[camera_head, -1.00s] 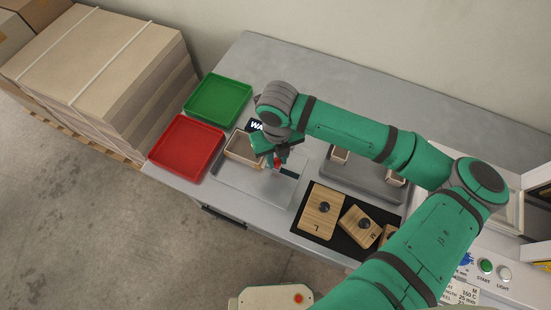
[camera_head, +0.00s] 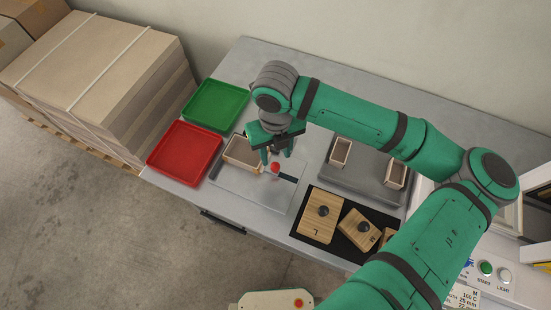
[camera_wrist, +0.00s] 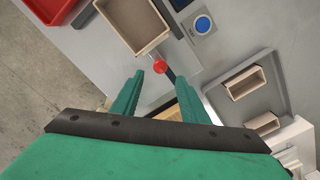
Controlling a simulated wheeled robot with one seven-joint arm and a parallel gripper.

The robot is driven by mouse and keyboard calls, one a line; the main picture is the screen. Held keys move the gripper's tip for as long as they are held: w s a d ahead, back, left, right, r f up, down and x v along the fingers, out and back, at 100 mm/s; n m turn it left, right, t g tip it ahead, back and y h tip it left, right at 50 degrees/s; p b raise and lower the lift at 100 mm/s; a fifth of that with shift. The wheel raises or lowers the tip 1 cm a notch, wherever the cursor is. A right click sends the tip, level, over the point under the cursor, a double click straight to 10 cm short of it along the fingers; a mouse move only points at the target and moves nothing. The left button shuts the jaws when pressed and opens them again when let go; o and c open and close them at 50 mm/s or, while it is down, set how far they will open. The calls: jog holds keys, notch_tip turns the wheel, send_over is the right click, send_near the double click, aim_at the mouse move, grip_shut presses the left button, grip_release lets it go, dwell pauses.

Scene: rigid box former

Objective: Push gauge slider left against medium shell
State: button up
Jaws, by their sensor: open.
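The gauge slider has a red knob (camera_head: 275,167) and sits in a dark slot (camera_head: 288,177) on the grey gauge plate (camera_head: 245,190). The knob also shows in the wrist view (camera_wrist: 159,67). The medium shell (camera_head: 241,154), an open wooden box, lies just left of the knob and fills the top of the wrist view (camera_wrist: 131,24). I cannot tell whether the slider touches the shell. My gripper (camera_head: 277,156) is open, pointing down over the slider. In the wrist view its fingertips (camera_wrist: 160,78) lie either side of the knob's line, with nothing gripped.
A red tray (camera_head: 185,152) and a green tray (camera_head: 216,104) stand left. Right of the gauge are a dark mat with wooden blocks (camera_head: 320,214) and a grey tray (camera_head: 365,180) with two small wooden shells. A blue round button (camera_wrist: 203,24) is near the shell.

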aim_at(275, 165)
notch_tip(275, 165, up, 5)
jog(key=shift+f, duration=0.15)
dwell(0.7)
